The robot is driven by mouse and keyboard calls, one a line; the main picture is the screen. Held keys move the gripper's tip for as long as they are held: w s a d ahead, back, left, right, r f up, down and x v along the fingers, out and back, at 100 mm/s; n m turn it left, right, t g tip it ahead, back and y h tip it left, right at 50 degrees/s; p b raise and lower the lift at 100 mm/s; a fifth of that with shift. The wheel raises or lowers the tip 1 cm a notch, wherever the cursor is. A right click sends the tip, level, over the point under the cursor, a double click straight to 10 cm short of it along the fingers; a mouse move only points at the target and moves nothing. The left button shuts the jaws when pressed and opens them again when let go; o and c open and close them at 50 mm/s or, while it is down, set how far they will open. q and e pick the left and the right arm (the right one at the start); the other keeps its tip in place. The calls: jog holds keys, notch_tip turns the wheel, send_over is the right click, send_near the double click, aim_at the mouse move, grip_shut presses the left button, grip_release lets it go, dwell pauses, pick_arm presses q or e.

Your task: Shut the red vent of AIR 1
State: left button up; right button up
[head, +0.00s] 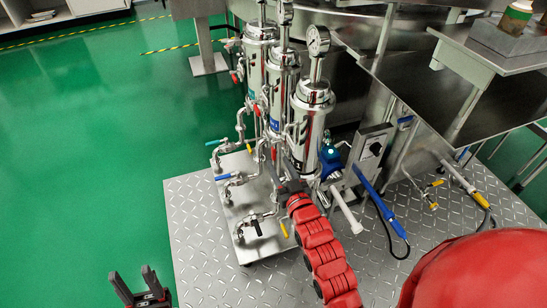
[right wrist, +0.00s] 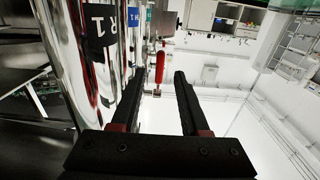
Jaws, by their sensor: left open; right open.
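The steel housing of AIR 1 (head: 313,97) is the nearest of three upright housings, with a gauge on top. Its black label (right wrist: 98,28) reads "R1" in the right wrist view. A small red vent handle (head: 274,153) shows at the housing's left side. In the right wrist view a red handle (right wrist: 159,66) appears in the gap between my fingers, beyond their tips; contact does not show. My right gripper (head: 280,172) is open beside the AIR 1 housing, close to the pipework. My left gripper (head: 137,282) is open and empty over the green floor.
Two more housings (head: 260,58) stand behind, with other red handles. Blue (head: 222,177) and yellow (head: 284,230) valve handles stick out low on the skid. A blue pump (head: 330,160) and a control box (head: 370,147) stand to the right. Green floor at left is clear.

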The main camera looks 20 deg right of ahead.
aim_at(275, 156)
jog(key=shift+w+a+b, duration=0.1)
jog(key=shift+w+b, duration=0.45)
jog(key=shift+w, duration=2.1)
grip_shut()
